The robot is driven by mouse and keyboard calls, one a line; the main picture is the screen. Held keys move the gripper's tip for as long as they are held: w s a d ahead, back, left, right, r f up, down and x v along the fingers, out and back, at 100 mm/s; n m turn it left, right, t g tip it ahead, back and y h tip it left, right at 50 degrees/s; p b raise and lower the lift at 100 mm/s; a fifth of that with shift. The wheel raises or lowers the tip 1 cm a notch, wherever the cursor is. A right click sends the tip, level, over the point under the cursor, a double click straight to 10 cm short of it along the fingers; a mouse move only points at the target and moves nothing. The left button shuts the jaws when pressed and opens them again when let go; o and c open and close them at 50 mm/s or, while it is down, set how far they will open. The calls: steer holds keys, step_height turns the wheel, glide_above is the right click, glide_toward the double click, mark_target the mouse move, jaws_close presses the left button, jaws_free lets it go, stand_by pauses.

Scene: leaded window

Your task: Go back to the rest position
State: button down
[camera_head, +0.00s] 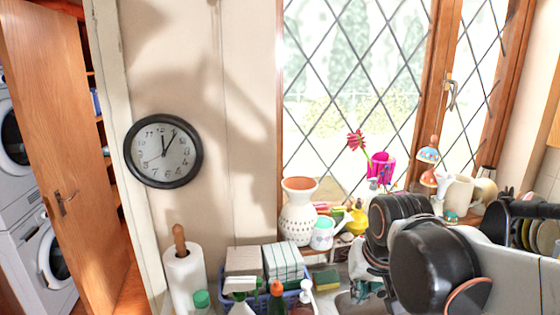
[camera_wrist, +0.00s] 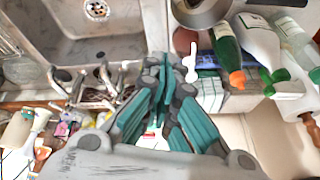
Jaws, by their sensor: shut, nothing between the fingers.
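My gripper (camera_wrist: 158,98) shows in the wrist view with grey links and teal pads. Its fingers are drawn together, with nothing seen held between them. It is over the counter area, between the sink (camera_wrist: 50,28) and a group of bottles.
In the head view, a paper towel roll (camera_head: 185,276), spray bottles and a blue basket (camera_head: 290,297) stand low in the middle. A white vase (camera_head: 298,212) and cups crowd the sill. A faucet (camera_wrist: 92,85) is near the gripper in the wrist view. The wall by the clock (camera_head: 163,151) is clear.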

steer(key=s+d+f+n+t+b, duration=0.1)
steer(key=s+d+f+t+b, duration=0.1)
steer(key=s+f+b, duration=0.6)
steer(key=s+d+f, duration=0.1)
steer(key=s, duration=0.2)
steer(key=shift+d+t, duration=0.35)
steer(key=shift+t, duration=0.05)
